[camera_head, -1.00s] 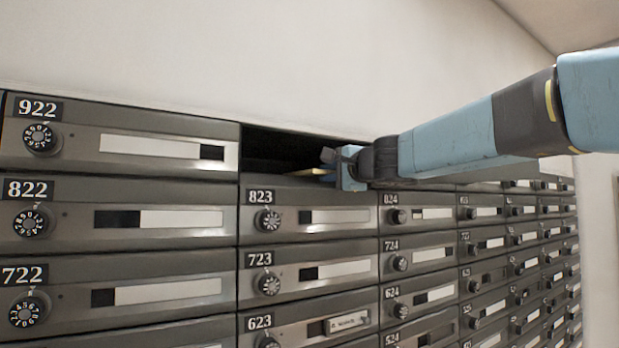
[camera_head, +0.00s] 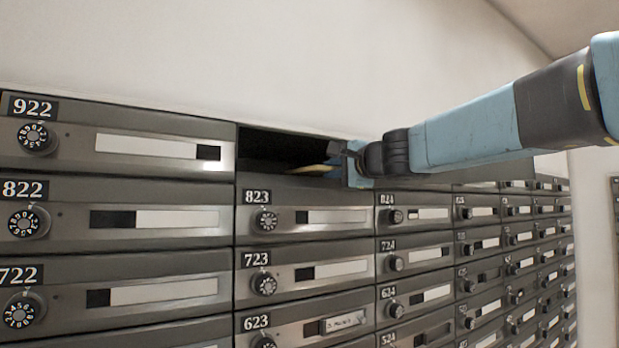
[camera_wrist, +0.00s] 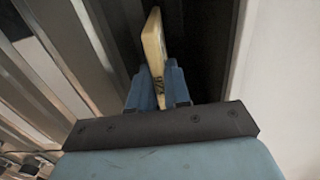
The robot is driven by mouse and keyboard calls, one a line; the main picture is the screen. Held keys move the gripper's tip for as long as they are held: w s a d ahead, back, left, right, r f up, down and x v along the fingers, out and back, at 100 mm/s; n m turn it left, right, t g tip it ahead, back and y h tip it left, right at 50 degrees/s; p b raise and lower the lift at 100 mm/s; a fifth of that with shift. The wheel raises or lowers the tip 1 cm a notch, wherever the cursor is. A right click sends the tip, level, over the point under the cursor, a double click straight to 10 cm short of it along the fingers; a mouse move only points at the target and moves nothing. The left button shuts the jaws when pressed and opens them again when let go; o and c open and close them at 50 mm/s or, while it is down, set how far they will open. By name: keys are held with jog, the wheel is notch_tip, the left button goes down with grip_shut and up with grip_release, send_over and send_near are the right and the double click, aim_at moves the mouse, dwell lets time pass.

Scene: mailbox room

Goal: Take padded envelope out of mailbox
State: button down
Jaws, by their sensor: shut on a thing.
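The padded envelope (camera_head: 312,169) is yellowish and shows as a thin strip inside the open top-row mailbox (camera_head: 262,152), above door 823. In the wrist view the envelope (camera_wrist: 154,50) stands edge-on between the blue fingers of my gripper (camera_wrist: 158,85). My gripper (camera_head: 345,160) is at the right side of the mailbox opening in the head view and is shut on the envelope's near end. The far part of the envelope is still within the dark compartment. The inside of the mailbox is too dark to make out.
Shut grey mailbox doors fill the wall, with 922 (camera_head: 120,135) left of the opening and 823 (camera_head: 305,210) below it. A plain pale wall (camera_head: 250,60) lies above. The space in front of the doors looks clear.

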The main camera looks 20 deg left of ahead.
jog(key=v, duration=1.6)
jog(key=shift+a, duration=0.15)
